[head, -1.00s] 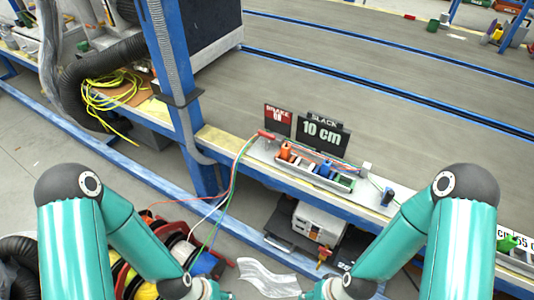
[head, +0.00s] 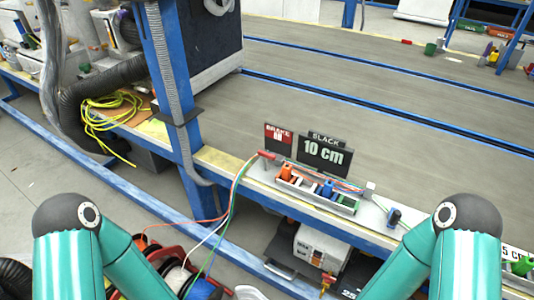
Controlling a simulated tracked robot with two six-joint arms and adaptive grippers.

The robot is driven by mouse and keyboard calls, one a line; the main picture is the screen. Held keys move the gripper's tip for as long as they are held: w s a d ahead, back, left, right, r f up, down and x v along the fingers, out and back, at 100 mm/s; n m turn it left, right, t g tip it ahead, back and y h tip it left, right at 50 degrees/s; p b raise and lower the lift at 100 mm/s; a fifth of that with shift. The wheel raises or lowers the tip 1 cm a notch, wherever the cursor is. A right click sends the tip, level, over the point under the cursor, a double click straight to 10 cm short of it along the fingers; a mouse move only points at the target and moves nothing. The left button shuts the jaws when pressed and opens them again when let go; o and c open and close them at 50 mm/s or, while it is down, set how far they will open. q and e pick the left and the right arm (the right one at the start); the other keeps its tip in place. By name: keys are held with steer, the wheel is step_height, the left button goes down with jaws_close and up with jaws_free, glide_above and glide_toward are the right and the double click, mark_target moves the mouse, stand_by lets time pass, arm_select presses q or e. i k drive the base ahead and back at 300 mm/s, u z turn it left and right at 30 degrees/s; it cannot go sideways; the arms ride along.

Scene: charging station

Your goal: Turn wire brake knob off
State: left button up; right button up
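A small red part (head: 266,155) sits at the left end of the wire fixture on the blue-framed bench, where the wires come in. I cannot tell if it is the brake knob or which way it is turned. Behind it stands a dark sign (head: 278,138) with a red band reading BRAKE; the word below looks like ON but is small. A SLACK sign (head: 324,154) reads 10 cm. My two teal arms come in from the lower left and lower right, and both grippers are below the picture's bottom edge.
A grey tray (head: 340,204) holds orange, blue and green parts. Red, white and green wires (head: 232,205) run down to spools (head: 172,272) on the floor. A blue post (head: 172,90) stands left of the fixture. A white-and-grey machine (head: 322,247) sits under the bench.

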mark_target(267, 156)
steer(key=z, duration=0.85)
steer(key=i, duration=0.15)
steer(key=u, duration=2.75)
steer(key=k, duration=0.95)
steer(key=z, duration=0.55)
steer(key=i, duration=1)
steer(key=z, duration=0.1)
